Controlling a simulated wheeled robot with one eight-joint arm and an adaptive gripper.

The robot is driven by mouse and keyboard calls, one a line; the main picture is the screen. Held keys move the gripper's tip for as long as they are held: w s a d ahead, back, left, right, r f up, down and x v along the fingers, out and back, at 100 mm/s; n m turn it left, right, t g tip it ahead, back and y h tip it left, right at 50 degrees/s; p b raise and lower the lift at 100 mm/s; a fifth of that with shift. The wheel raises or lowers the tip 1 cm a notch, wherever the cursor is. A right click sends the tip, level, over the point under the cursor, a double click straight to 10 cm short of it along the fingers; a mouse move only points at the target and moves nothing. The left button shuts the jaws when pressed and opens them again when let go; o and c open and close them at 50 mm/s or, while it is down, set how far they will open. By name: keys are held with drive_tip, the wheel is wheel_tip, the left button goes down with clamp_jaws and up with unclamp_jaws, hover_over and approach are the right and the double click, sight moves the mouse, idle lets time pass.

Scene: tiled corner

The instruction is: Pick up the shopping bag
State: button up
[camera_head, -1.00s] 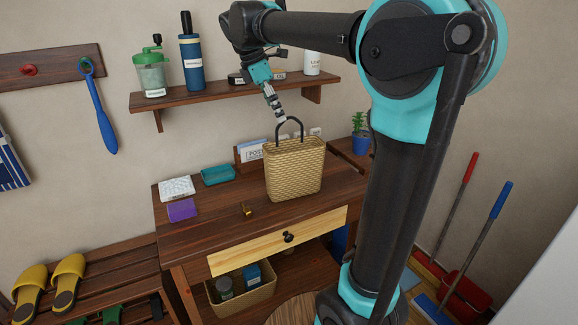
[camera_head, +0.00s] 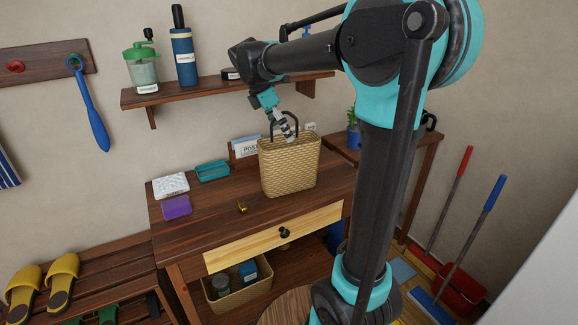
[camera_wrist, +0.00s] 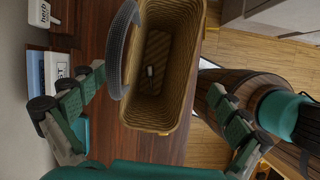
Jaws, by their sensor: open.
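The shopping bag is a woven straw-coloured basket (camera_head: 290,168) with a dark looped handle (camera_head: 271,125). It stands upright on the wooden desk. My gripper (camera_head: 289,128) is at the handle, just above the bag's rim, pointing down. In the wrist view my gripper (camera_wrist: 155,80) is open, one finger on each side. The grey handle (camera_wrist: 118,50) arches between the fingers, nearer the left one, and the bag's open top (camera_wrist: 186,112) shows below. I cannot tell whether a finger touches the handle.
A wall shelf (camera_head: 200,92) with bottles is above. Another table (camera_head: 425,150) with a potted plant (camera_head: 353,138) is to the right.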

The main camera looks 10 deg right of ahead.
sight(289, 153)
drive_tip(key=x, duration=0.5)
drive_tip(key=shift+f, duration=0.1)
drive_tip(key=c, duration=1.7)
